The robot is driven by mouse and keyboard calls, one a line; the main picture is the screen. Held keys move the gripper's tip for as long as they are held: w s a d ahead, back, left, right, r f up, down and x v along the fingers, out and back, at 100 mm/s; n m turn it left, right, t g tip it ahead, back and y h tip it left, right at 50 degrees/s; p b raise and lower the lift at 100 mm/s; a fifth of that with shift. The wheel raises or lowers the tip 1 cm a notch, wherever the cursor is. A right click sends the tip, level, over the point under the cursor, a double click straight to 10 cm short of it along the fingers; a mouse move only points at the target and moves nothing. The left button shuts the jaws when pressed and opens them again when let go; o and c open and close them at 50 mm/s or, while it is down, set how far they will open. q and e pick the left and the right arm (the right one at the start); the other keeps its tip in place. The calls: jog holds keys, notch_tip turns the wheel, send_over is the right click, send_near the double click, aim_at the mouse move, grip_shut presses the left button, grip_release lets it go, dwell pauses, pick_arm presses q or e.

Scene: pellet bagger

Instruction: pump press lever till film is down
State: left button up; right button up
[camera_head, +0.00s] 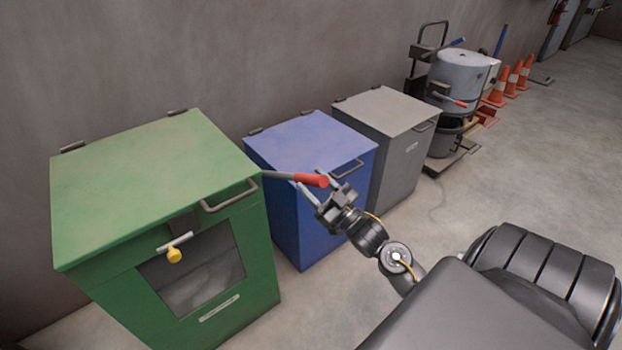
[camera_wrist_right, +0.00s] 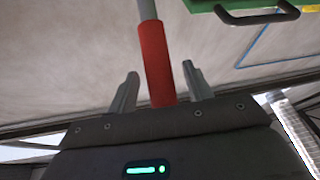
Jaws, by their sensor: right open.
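The press lever is a grey rod with a red grip (camera_head: 312,180), reaching right from the green bin (camera_head: 150,185) in the head view. My right gripper (camera_head: 318,190) is open at the red grip. In the right wrist view the red grip (camera_wrist_right: 155,65) runs between the two spread fingers (camera_wrist_right: 156,85), with a gap visible on each side. Film shows as a greyish sheet (camera_head: 205,275) behind the window in the green bin's front. My left gripper is not in view.
A blue bin (camera_head: 300,230) and a grey bin (camera_head: 400,165) stand beside the green one. A yellow knob (camera_head: 174,255) is on the green front. A drum on a cart (camera_head: 465,80) and orange cones (camera_head: 513,80) stand farther back. The floor at right is clear.

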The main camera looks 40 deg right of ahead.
jog(key=shift+w+a+r, duration=0.1)
jog(key=shift+w+r, duration=0.1)
jog(key=shift+w, duration=0.4)
grip_shut()
